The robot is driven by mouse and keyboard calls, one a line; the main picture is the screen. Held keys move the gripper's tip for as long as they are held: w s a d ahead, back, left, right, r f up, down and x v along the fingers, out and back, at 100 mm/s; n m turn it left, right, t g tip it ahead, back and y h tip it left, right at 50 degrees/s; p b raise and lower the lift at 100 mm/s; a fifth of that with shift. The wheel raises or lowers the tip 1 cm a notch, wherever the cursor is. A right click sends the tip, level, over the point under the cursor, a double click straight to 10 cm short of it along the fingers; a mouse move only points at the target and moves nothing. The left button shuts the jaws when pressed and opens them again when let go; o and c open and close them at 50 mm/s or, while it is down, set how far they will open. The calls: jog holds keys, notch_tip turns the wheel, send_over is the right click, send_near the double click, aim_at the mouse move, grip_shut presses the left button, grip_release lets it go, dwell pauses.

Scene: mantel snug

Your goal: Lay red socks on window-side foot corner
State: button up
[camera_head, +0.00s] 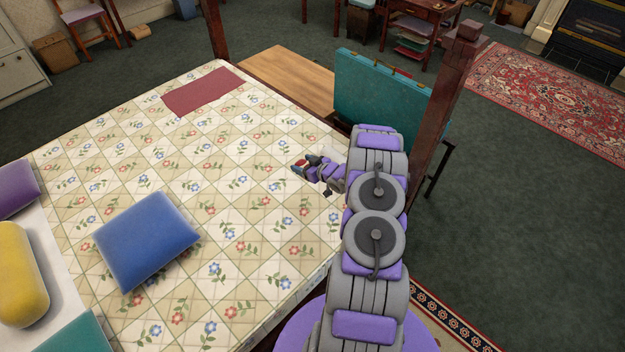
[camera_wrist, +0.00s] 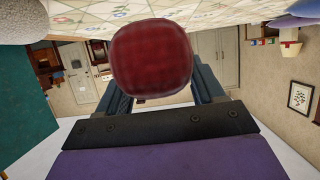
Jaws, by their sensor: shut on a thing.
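The red socks (camera_wrist: 152,58) are a rounded dark red bundle between the fingers of my gripper (camera_head: 306,166) in the wrist view. They show as a small red patch (camera_head: 300,165) in the head view, partly hidden by the fingers. My gripper is shut on them over the right part of the bed (camera_head: 235,160), near its side edge. The bed has a flowered, checked quilt. I cannot tell whether the socks touch it. In the wrist view the quilt (camera_wrist: 215,12) lies along the top, beyond the bundle.
A flat dark red cloth (camera_head: 203,92) lies at the bed's far end. A blue pillow (camera_head: 147,240) lies at lower left. Wooden bedposts (camera_head: 452,90) rise at the far end; a teal case (camera_head: 382,95) and wooden bench (camera_head: 290,78) stand beyond. The quilt between is mostly clear.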

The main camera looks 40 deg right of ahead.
notch_tip(320, 180, down, 9)
jog(key=shift+f+b, duration=0.1)
jog(key=shift+b, duration=1.05)
jog(key=o, duration=1)
jog(key=shift+o, duration=0.2)
